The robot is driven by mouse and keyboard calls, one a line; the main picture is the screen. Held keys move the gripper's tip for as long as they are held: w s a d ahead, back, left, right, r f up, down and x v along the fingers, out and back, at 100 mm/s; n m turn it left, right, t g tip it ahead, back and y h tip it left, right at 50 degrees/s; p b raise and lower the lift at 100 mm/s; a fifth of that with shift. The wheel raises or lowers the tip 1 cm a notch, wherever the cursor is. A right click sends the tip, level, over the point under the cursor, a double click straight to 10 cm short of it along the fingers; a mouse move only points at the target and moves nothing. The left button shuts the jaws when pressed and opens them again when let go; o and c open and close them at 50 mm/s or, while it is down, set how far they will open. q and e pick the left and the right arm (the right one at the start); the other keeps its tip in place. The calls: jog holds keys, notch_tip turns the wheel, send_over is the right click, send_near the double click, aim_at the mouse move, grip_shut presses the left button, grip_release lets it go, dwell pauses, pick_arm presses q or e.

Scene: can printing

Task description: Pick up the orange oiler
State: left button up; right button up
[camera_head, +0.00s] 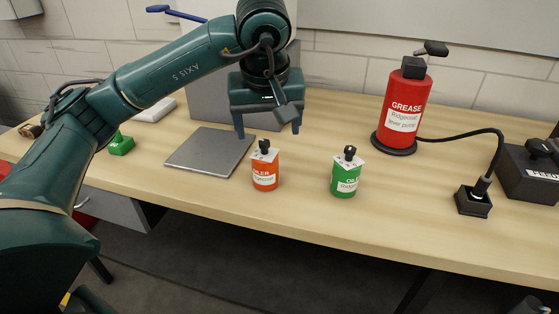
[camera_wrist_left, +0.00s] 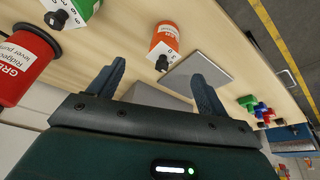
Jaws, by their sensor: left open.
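The orange oiler (camera_head: 265,170) stands upright on the table beside the grey plate, with a white label and a black cap on top. It also shows in the left wrist view (camera_wrist_left: 165,38), beyond and between my fingertips. My left gripper (camera_head: 268,128) is open and empty, with its fingers pointing down above and behind the orange oiler, apart from it. In the left wrist view its two fingers (camera_wrist_left: 160,80) are spread wide. A green oiler (camera_head: 345,178) stands to the right of the orange one. My right gripper is not in view.
A red grease pump (camera_head: 405,108) stands on a round black base at the back right, with a hose to a black socket block (camera_head: 473,201). A grey plate (camera_head: 205,152) lies left of the orange oiler. The table (camera_head: 300,207) is clear in front of the oilers.

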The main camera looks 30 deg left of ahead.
aim_at(262, 147)
pick_arm(q)
jog(key=shift+y, duration=0.3)
jog(key=x, duration=0.3)
jog(key=a+x, duration=0.1)
jog(key=x, duration=0.3)
jog(key=shift+w+a+r, duration=0.1)
jog(key=shift+a+r, duration=0.05)
jog(key=shift+r, duration=0.1)
jog(key=shift+w+x, duration=0.15)
jog(key=shift+x, duration=1.3)
jog(key=shift+w+x, duration=0.15)
jog(key=shift+x, duration=1.3)
jog(key=shift+c, duration=0.5)
jog(key=shift+r, duration=0.1)
jog(key=c, duration=1.1)
